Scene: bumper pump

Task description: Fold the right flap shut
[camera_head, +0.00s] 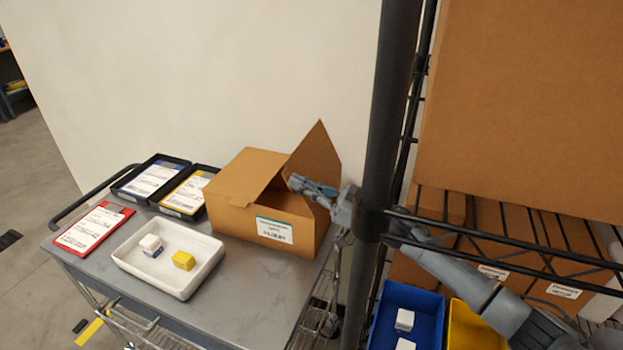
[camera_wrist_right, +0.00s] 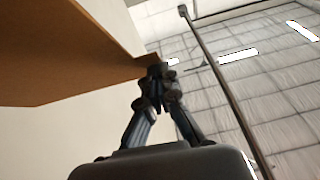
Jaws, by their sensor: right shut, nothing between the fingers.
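The open cardboard box (camera_head: 237,218) stands at the right end of the grey cart, with a white and teal label on its front. Its left flap (camera_head: 245,178) lies folded over the left part of the opening. Its right flap (camera_head: 317,160) stands up, tilted, at the right side. My right gripper (camera_head: 296,181) is shut and empty, in front of the right flap at the box's opening. In the right wrist view the gripper (camera_wrist_right: 156,72) is at the edge of a brown cardboard panel (camera_wrist_right: 75,50); contact is hard to tell. My left gripper is not in view.
A white tray (camera_head: 130,264) with two small boxes, a red clipboard (camera_head: 125,212) and two black trays (camera_head: 122,189) share the cart (camera_head: 235,305). A dark shelf post (camera_head: 385,130) stands right of the box, beside my right arm. Blue (camera_head: 430,305) and yellow bins sit on the rack.

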